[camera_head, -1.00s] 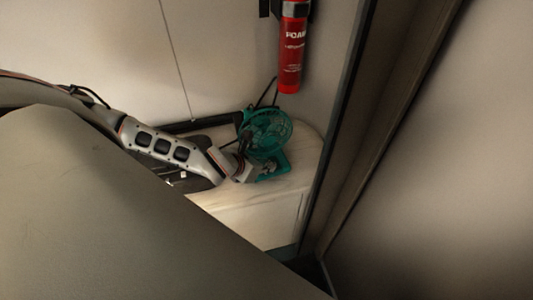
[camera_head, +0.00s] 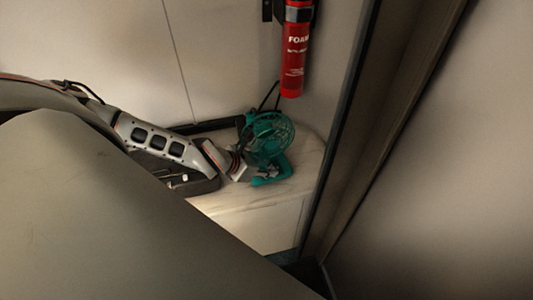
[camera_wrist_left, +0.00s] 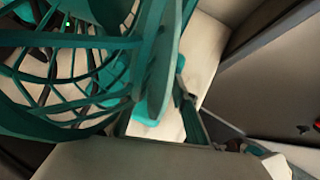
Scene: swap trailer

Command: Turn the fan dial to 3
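A teal fan (camera_head: 272,140) with a round cage and a base stands on the pale counter, right of my left arm. My left gripper (camera_head: 241,151) is at the fan's left side, close against the cage and base. Whether it touches them I cannot tell. Its fingers are small and dark there, so their opening does not show. In the left wrist view the fan's cage (camera_wrist_left: 75,75) fills the upper left, very near the camera. No dial or number can be made out in either view. My right gripper is not in view.
The pale counter (camera_head: 245,208) has bare room in front of the fan. A dark tray (camera_head: 202,184) with small items lies under my left arm. A red foam extinguisher (camera_head: 295,55) hangs on the wall above. A dark door frame (camera_head: 350,130) stands close on the right.

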